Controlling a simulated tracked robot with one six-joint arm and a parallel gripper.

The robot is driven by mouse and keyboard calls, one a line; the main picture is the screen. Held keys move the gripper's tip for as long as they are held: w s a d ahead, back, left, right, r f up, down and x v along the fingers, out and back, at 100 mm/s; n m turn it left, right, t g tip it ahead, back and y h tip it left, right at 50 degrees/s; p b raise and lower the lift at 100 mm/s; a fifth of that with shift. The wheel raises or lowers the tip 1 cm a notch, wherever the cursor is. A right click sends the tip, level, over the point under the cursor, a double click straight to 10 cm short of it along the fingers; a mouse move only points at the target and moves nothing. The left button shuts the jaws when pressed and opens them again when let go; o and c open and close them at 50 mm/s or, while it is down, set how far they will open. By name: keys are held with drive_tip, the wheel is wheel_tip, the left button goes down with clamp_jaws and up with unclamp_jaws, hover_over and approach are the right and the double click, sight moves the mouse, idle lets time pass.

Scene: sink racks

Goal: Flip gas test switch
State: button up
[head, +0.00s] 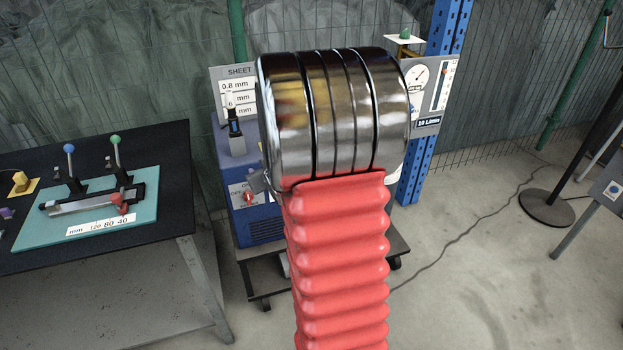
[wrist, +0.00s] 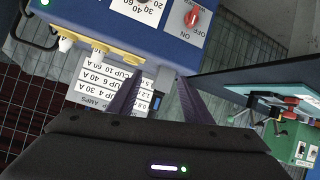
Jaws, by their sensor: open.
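My gripper (wrist: 158,78) shows in the wrist view with its two dark fingers apart and nothing held between them. The blue machine (wrist: 115,25) fills the top of that view, upside down, with a red knob (wrist: 192,16) marked ON and a dial plate (wrist: 140,8). In the head view the machine (head: 265,228) stands on a cart, partly behind my arm, with its red knob (head: 249,197) in sight. A small black and blue upright part (head: 235,124) stands on top. I cannot tell which part is the gas test switch. My gripper is hidden in the head view.
A white cup and amps label plate (wrist: 100,84) and a yellow strip (wrist: 105,45) with white pieces lie near the fingers. In the head view, a dark table (head: 150,210) is at left and a gauge panel (head: 436,90) on a blue post at right.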

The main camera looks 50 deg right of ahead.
drive_tip(key=s+d+f+m+t+h, duration=0.15)
drive_tip(key=s+d+f, duration=0.25)
drive_tip(key=d+f, duration=0.75)
drive_tip(key=s+d+f+m+t+h, duration=0.1)
drive_tip(key=s+d+f+t+h, duration=0.1)
drive_tip(key=s+d+f, duration=0.3)
drive_tip(key=s+f+t, duration=0.1)
drive_tip(key=s+f, duration=0.2)
drive_tip(key=s, duration=0.2)
drive_tip(key=shift+s+d+f+m, duration=0.2)
drive_tip(key=shift+s+f+m, duration=0.05)
drive_tip(key=shift+f+m, duration=0.1)
drive_tip(key=x, duration=1.4)
drive_tip(key=shift+r, duration=0.15)
drive_tip(key=shift+c, duration=0.3)
